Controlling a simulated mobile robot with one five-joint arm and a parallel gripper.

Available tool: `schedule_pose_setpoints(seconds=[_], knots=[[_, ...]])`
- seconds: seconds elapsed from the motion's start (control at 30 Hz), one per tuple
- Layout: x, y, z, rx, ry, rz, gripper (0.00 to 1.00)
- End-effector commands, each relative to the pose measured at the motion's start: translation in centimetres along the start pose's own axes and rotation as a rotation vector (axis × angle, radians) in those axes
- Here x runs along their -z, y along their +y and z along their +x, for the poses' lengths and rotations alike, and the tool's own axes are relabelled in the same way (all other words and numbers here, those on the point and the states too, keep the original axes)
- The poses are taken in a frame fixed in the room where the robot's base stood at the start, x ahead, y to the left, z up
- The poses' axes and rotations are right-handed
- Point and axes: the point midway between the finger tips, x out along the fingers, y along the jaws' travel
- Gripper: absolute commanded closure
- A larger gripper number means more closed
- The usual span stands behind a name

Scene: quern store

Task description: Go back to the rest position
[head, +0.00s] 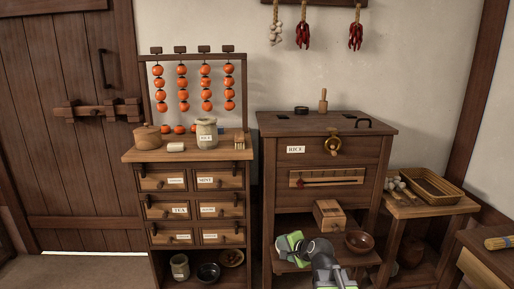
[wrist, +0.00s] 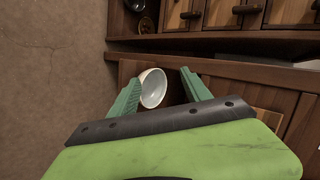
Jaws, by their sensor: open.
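My gripper (head: 290,243) is low in the head view, in front of the open lower shelf of the rice chest (head: 325,125). In the wrist view its two green fingers (wrist: 161,77) stand apart. A small white-lined cup or bowl (wrist: 153,88) shows between and beyond them; I cannot tell whether a finger touches it. I see no marked rest place. My arm covers part of the shelf.
A small wooden box (head: 329,215) and a brown bowl (head: 359,241) are close to my gripper's right. The drawer cabinet (head: 146,154) stands left, with jars on top. A side table (head: 430,209) with a basket (head: 436,185) is right. Bare floor shows at lower left.

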Motion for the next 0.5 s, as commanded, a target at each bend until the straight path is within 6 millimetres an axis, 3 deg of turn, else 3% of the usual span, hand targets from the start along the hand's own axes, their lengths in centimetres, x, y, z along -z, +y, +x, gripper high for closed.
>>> schedule_pose_setpoints(seconds=[0.03, 0.1, 0.3, 0.43, 0.47, 0.5], knots=[[-2.5, 2.7, -0.3, -0.114, -0.055, -0.157, 0.44], [-4.0, 6.8, -1.4, -0.278, -0.130, -0.360, 0.44], [-4.2, 15.8, -6.7, -0.636, -0.351, -0.738, 0.44], [-4.8, 19.2, -10.4, -0.775, -0.571, -0.930, 0.44], [-4.7, 19.4, -10.6, -0.763, -0.600, -0.980, 0.44], [-4.3, 17.3, -12.1, -0.763, -0.591, -0.969, 0.44]])
